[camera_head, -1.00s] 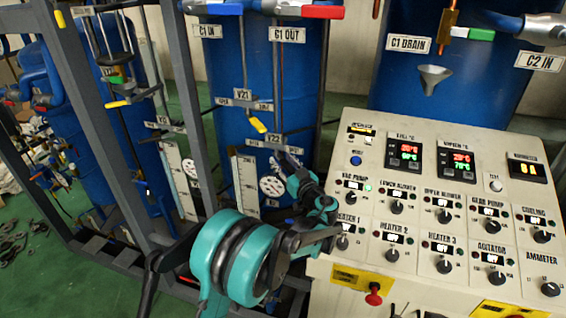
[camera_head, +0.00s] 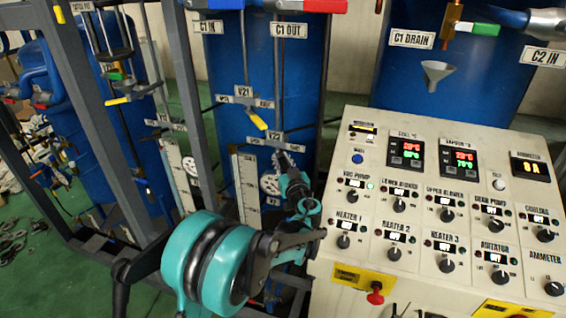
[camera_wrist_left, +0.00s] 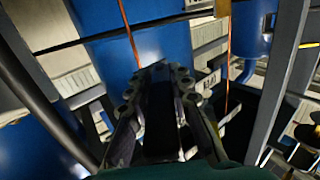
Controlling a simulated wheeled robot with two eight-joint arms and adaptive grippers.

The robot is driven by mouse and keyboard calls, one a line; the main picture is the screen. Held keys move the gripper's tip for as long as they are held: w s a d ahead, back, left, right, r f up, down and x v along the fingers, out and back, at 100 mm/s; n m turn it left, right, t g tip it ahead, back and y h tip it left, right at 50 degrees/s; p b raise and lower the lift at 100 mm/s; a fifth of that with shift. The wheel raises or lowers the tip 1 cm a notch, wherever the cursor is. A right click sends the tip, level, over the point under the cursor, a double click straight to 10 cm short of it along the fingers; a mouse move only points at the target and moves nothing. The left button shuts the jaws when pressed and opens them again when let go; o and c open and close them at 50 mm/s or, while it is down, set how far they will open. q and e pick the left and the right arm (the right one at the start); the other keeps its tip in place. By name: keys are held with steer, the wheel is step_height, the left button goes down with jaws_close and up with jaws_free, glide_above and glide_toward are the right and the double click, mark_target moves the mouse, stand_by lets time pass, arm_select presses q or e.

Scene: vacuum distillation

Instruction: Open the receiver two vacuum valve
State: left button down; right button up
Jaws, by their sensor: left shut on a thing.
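My left gripper (camera_head: 284,163) is at the V22 label (camera_head: 265,138), in front of the blue receiver column (camera_head: 226,60). It is shut on a small part just below that label, apparently the V22 valve handle. The fingers and wrist hide this handle, so its angle cannot be told. Above it, the V21 valve shows a yellow-tipped handle (camera_head: 258,121) slanting down to the right. In the left wrist view the gripper (camera_wrist_left: 158,75) is close to a thin copper-coloured pipe, and the held part is hidden. My right gripper is not in view.
The control panel (camera_head: 435,275) stands close to the right of my left arm. A grey frame post (camera_head: 190,110) stands to the left. A white scale (camera_head: 247,185) and a round dial (camera_head: 269,184) sit below the valves. A funnel (camera_head: 436,74) is at the upper right.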

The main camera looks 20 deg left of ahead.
arm_select(q)
steer(key=shift+w+a+m+g+h+b, duration=0.2)
steer(key=shift+a+m+h+b, duration=0.6)
steer(key=shift+m+h, duration=2.3)
steer(key=shift+s+a+m+g+h+b, duration=0.1)
steer(key=shift+a+m+g+h+b, duration=0.35)
steer(key=shift+a+m+h, duration=2.4)
steer(key=shift+w+d+m+g+h+b, duration=0.15)
steer(key=shift+d+m+h+b, duration=1)
steer(key=shift+h, duration=3.8)
steer(key=shift+a+r+m+p, duration=0.1)
steer(key=shift+a+m+p, duration=0.3)
steer(key=shift+m, duration=0.1)
steer(key=c, duration=1.4)
jaws_free()
steer(key=shift+o, duration=0.2)
steer(key=v, duration=1.2)
